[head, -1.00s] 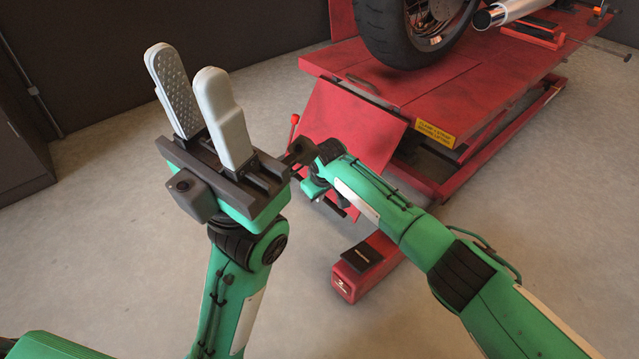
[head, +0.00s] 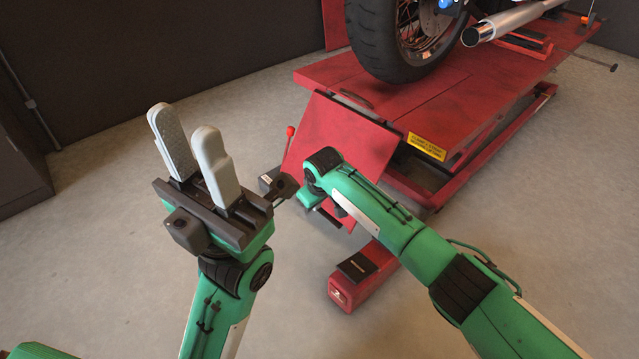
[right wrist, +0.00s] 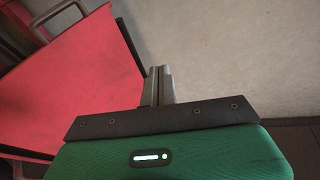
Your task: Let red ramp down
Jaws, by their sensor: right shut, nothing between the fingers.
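The red ramp (head: 338,133) is a flat panel at the near end of the red lift table (head: 400,100). It slopes down from the table edge; my right arm hides its lower part. It also fills the left of the right wrist view (right wrist: 75,85). My right gripper (right wrist: 158,72) is shut and empty, its fingers beside the ramp's edge in the picture; I cannot tell whether they touch it. In the head view the right gripper is mostly hidden by its wrist. My left gripper (head: 184,122) is open and empty, raised left of the ramp.
A motorcycle wheel (head: 385,40) and exhaust pipe (head: 512,22) stand on the lift table. A red lever (head: 290,132) rises left of the ramp. A red base foot (head: 360,275) with a black pad lies below my right arm. The floor at left is clear.

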